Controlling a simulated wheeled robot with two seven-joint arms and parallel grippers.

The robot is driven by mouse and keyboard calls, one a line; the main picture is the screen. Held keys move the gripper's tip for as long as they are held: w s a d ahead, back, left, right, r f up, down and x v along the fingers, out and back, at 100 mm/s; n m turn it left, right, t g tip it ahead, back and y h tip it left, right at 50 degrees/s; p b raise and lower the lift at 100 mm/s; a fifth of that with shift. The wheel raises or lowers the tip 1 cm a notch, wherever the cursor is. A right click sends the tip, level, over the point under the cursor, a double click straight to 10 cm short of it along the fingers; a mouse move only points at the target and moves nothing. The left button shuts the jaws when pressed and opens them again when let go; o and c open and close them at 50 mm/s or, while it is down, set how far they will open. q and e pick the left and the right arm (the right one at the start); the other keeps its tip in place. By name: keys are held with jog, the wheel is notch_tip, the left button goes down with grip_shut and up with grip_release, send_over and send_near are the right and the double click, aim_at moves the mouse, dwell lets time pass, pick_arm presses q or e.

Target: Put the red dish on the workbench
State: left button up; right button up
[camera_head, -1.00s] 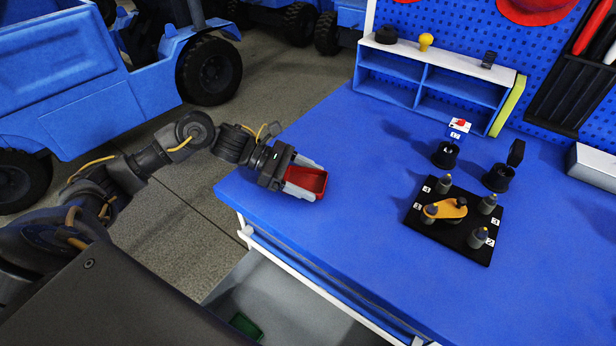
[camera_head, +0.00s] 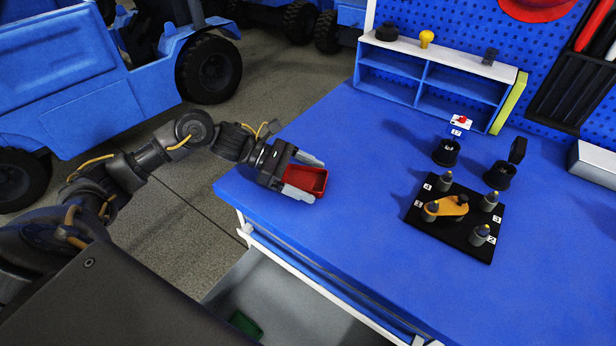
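The red dish (camera_head: 307,180) is a small rectangular open tray. It rests on the left part of the blue workbench (camera_head: 345,225), near its left edge. My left gripper (camera_head: 315,182) reaches in from the left with its two grey fingers spread on either side of the dish. The fingers stand a little apart from the dish's sides, so the gripper looks open around it. The dish's left end is close to the gripper's palm and partly hidden. My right gripper does not show.
A black plate (camera_head: 455,240) with several pegs and an orange piece lies to the right on the bench. Two black round holders (camera_head: 446,152) stand behind it. A blue shelf (camera_head: 435,75) lines the back. The bench middle is clear. A grey bin (camera_head: 290,300) is below.

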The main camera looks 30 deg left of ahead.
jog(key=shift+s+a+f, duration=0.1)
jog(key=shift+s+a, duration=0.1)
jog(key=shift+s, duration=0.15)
pick_arm(q)
jog(key=shift+r, duration=0.1)
jog(key=shift+a+r, duration=0.2)
jog(key=shift+a, duration=0.3)
jog(key=b+v, duration=0.1)
jog(key=v, duration=0.8)
jog(key=shift+s+a+r, duration=0.1)
jog(key=shift+s+a, duration=0.1)
jog(key=shift+a, duration=0.1)
jog(key=shift+s+a+r+b, duration=0.15)
jog(key=shift+a+r+b, duration=0.2)
jog(key=shift+a, duration=0.25)
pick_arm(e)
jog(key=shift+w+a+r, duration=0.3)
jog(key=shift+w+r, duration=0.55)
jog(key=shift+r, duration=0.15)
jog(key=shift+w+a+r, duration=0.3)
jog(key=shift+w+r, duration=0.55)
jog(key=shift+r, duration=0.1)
